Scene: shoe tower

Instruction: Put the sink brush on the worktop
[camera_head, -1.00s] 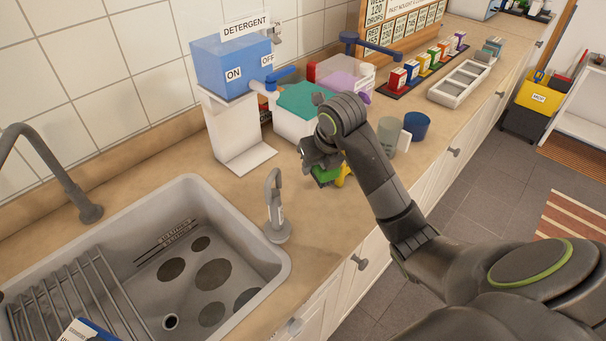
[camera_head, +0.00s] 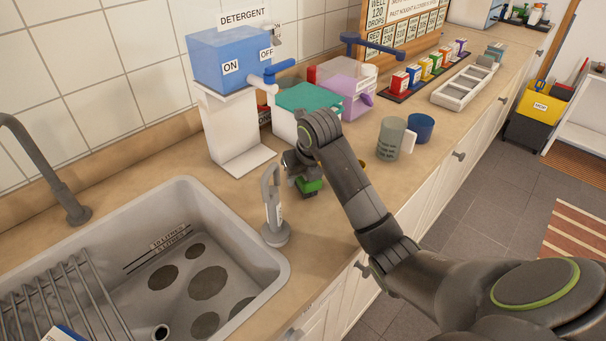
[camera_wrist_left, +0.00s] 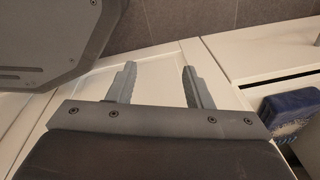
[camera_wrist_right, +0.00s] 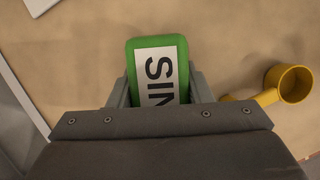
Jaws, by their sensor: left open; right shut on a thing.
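The sink brush shows in the head view as a small green block (camera_head: 310,186) with a darker underside, over the worktop (camera_head: 240,198) just right of the grey upright fitting. In the right wrist view its green top (camera_wrist_right: 181,48) carries a white label reading "SIN", partly hidden by my wrist. My right gripper (camera_head: 303,176) is shut on it; its fingers lie either side of the block in the right wrist view (camera_wrist_right: 160,90). I cannot tell whether the brush touches the worktop. My left gripper (camera_wrist_left: 158,85) is open and empty, above white cabinet fronts.
A grey fitting (camera_head: 275,220) stands beside the sink (camera_head: 280,265). A yellow cup with a handle (camera_wrist_right: 292,83) lies right of the brush. A detergent stand (camera_head: 232,130), teal-lidded box (camera_head: 305,97), grey-green cup (camera_head: 390,138) and blue cup (camera_head: 420,127) stand behind. A blue sponge-like thing (camera_wrist_left: 290,115) shows below.

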